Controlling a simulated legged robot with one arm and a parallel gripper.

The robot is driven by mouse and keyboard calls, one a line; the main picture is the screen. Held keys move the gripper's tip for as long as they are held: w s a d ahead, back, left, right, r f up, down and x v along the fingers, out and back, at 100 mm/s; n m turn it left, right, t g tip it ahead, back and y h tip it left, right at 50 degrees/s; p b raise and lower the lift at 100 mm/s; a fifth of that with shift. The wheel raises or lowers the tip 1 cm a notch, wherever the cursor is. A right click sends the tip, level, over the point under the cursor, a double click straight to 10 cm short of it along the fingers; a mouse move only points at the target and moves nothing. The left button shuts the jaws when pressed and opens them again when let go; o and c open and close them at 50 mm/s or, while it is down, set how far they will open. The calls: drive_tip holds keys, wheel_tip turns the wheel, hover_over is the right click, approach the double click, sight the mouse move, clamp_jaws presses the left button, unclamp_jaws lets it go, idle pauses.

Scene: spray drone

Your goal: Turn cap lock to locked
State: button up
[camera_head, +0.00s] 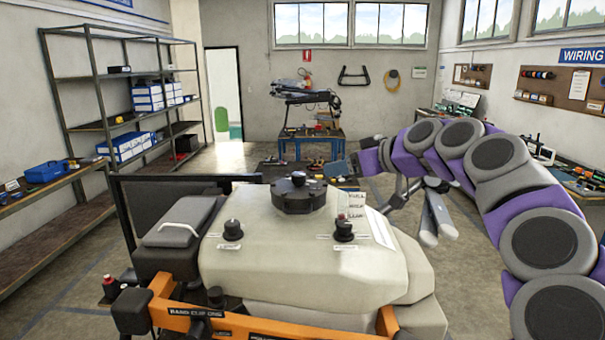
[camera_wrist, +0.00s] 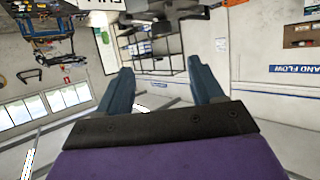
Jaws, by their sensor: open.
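A large dark lobed cap (camera_head: 299,195) sits on top of the pale drone tank (camera_head: 300,250) in the head view. A black knob (camera_head: 344,230) with a reddish tip stands to its right beside small printed labels (camera_head: 356,205). A second black knob (camera_head: 233,231) stands to the left. I cannot tell which part is the cap lock, or its setting. My gripper (camera_head: 337,169) is beyond and right of the cap, apart from it. In the wrist view my gripper (camera_wrist: 162,76) is open, with nothing between its two blue-grey fingers.
An orange frame (camera_head: 250,326) runs along the near side of the drone. A black bar (camera_head: 185,178) stands at its left. Metal shelves (camera_head: 125,80) line the left wall. A blue workbench (camera_head: 310,140) stands at the back, and a workbench (camera_head: 575,175) runs along the right wall.

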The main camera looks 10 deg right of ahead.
drive_tip(key=p, duration=0.1)
approach(300, 174)
drive_tip(key=a, duration=0.2)
drive_tip(key=w+f+p, duration=0.1)
drive_tip(key=w, duration=0.2)
drive_tip(key=w+f+p, duration=0.1)
drive_tip(key=w, duration=0.1)
drive_tip(key=shift+w+f+p, duration=0.3)
drive_tip(key=shift+w+f, duration=0.05)
drive_tip(key=w+a, duration=0.1)
drive_tip(key=a+f, duration=0.1)
drive_tip(key=a, duration=0.1)
drive_tip(key=w+a+p, duration=0.1)
drive_tip(key=a, duration=0.1)
drive_tip(key=shift+w+f, duration=0.25)
drive_tip(key=shift+w, duration=0.1)
drive_tip(key=shift+a, duration=0.2)
drive_tip(key=shift+s+d+r, duration=0.1)
drive_tip(key=shift+s+d, duration=0.1)
drive_tip(key=shift+d, duration=1)
drive_tip(key=shift+c, duration=0.8)
drive_tip(key=shift+a, duration=0.35)
drive_tip(key=c, duration=0.4)
drive_tip(key=shift+d, duration=0.1)
drive_tip(key=c, duration=0.4)
